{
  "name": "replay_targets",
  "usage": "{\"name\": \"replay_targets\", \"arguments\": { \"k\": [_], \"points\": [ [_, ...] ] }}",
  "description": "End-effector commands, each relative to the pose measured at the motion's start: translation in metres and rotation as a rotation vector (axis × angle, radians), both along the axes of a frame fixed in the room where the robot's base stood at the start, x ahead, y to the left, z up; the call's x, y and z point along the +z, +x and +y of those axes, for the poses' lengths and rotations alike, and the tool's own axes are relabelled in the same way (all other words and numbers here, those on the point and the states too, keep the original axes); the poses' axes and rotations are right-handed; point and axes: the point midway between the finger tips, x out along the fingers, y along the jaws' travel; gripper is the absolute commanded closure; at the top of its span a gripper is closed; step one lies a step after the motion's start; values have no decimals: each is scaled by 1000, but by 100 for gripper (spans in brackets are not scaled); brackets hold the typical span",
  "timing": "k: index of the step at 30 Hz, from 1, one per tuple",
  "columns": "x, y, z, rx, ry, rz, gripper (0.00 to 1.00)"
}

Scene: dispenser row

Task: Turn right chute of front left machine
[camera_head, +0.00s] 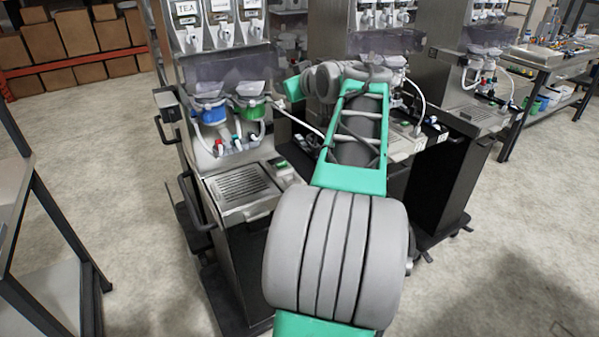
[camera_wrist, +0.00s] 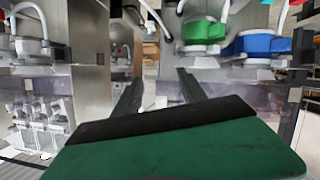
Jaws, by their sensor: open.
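The front left machine (camera_head: 235,195) stands left of centre in the head view, with a tea-labelled canister on top. Its right chute has a green collar (camera_head: 251,107) and a white hose; its left chute has a blue collar (camera_head: 212,113). The wrist view looks upside down. There the green collar (camera_wrist: 204,31) and the blue collar (camera_wrist: 258,45) show at the upper right. My gripper (camera_wrist: 157,76) is open and empty, its two dark fingers apart. The green collar lies beyond the fingertips, toward the right finger. In the head view my arm hides the fingers.
A second machine (camera_head: 440,140) stands to the right, partly behind my arm. A metal shelf (camera_head: 20,225) is at the left edge. Cardboard boxes (camera_head: 75,35) line the back left. Open floor (camera_head: 115,180) lies left of the machine.

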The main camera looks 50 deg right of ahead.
Motion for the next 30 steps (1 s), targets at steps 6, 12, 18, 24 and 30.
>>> {"name": "replay_targets", "arguments": {
  "k": [6, 12, 18, 24, 30],
  "points": [
    [-47, -16, 1, -69, 126, 93, 51],
    [-91, -34, 7, -137, 240, 179, 51],
    [-129, -52, 24, -191, 340, 265, 51],
    [-165, -70, 45, -242, 431, 352, 51],
    [-188, -85, 62, -279, 491, 413, 51]
  ]
}}
